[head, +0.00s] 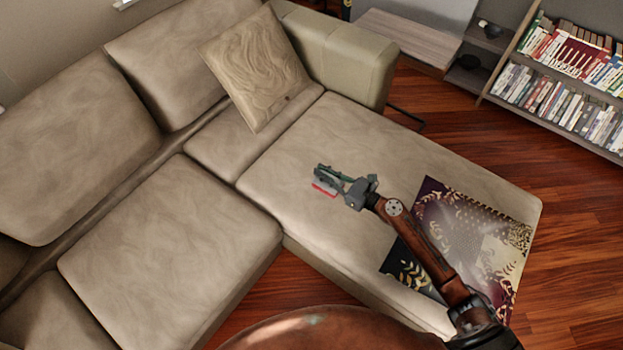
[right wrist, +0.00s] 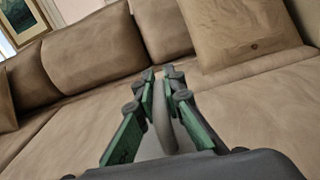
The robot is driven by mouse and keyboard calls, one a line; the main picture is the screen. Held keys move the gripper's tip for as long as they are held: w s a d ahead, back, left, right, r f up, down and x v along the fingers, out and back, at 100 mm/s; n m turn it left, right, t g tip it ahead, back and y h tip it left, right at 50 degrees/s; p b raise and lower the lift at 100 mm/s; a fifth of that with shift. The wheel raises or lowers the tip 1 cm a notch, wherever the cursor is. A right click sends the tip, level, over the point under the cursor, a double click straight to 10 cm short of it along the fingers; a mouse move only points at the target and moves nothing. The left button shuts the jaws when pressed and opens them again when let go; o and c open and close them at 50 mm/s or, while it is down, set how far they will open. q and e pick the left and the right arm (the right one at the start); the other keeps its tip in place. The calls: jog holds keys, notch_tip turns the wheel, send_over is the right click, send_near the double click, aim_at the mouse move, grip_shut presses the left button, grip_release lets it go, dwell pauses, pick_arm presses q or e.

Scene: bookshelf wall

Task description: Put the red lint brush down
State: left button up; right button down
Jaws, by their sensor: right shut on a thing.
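The red lint brush (head: 324,190) shows as a small red strip at the tip of my right gripper (head: 326,176) in the head view, over the long seat of the beige sofa (head: 290,150). My right gripper is shut on it. In the right wrist view, a narrow grey part (right wrist: 164,128), which looks like part of the brush, stands between the green finger pads of the right gripper (right wrist: 160,85). Most of the brush is hidden by the fingers. I cannot tell whether it touches the seat. My left gripper is not in view.
A dark patterned cloth or mat (head: 475,235) lies on the seat's right part, under my right arm. A cushion (head: 255,65) leans at the back. Seat around the brush is clear. A low wooden bench (head: 410,37) and a bookshelf (head: 565,75) stand beyond.

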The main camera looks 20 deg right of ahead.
jog(key=shift+h, duration=0.3)
jog(key=w+f+b, duration=0.1)
jog(key=f+b, duration=0.2)
jog(key=f, duration=0.2)
jog(key=w+a+f+b, duration=0.1)
jog(key=f+b, duration=0.2)
jog(key=f, duration=0.2)
jog(key=w+f+b, duration=0.1)
jog(key=f+b, duration=0.2)
jog(key=f, duration=0.2)
jog(key=shift+a, duration=0.2)
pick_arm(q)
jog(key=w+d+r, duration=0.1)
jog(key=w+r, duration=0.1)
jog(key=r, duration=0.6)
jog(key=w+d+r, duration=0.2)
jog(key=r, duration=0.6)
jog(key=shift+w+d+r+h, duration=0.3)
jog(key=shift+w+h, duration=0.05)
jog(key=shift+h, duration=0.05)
pick_arm(e)
jog(key=shift+f, duration=0.1)
pick_arm(q)
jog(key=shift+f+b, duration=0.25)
jog(key=shift+b, duration=0.15)
pick_arm(e)
jog(key=shift+f, duration=0.3)
